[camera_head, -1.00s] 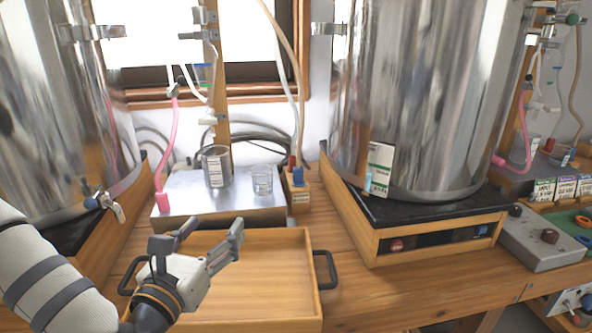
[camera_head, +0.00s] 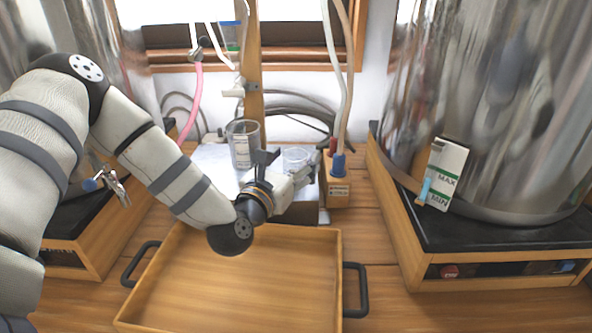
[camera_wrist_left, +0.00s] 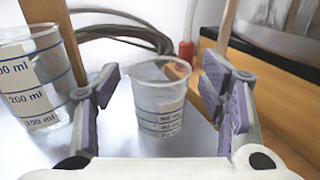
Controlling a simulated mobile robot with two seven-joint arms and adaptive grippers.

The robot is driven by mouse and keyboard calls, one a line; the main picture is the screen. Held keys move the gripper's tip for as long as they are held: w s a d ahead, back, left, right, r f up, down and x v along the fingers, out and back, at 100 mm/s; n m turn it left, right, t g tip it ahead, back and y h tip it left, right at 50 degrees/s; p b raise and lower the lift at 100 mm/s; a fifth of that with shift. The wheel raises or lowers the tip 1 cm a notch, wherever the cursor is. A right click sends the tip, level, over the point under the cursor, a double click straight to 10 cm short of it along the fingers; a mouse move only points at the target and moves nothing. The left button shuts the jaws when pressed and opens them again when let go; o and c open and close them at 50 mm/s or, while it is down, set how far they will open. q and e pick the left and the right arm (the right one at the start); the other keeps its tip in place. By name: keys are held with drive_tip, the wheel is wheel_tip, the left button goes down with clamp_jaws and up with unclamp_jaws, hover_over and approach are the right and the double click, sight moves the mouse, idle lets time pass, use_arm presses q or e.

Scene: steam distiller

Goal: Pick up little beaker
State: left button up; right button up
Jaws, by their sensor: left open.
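The little beaker (camera_head: 296,157) is clear glass and stands upright on the metal plate. In the left wrist view the little beaker (camera_wrist_left: 160,98) shows blue graduation marks and lies between the finger pads, nearer the left one. My left gripper (camera_head: 285,172) is open around or just in front of it; contact cannot be told. In the left wrist view the left gripper (camera_wrist_left: 165,100) has its two purple-padded fingers spread. In the head view the gripper partly hides the beaker. My right gripper is not in view.
A larger graduated beaker (camera_head: 243,145) stands close to the left of the little one. A wooden block (camera_head: 338,188) with tubes is to the right. An empty wooden tray (camera_head: 240,290) lies in front. Large steel tanks (camera_head: 490,110) flank the area.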

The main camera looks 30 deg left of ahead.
use_arm(q)
drive_tip(key=shift+w+a, duration=0.1)
drive_tip(key=shift+w, duration=0.5)
drive_tip(key=c, duration=1.3)
drive_tip(key=shift+o, duration=0.2)
drive_tip(key=shift+r, duration=0.15)
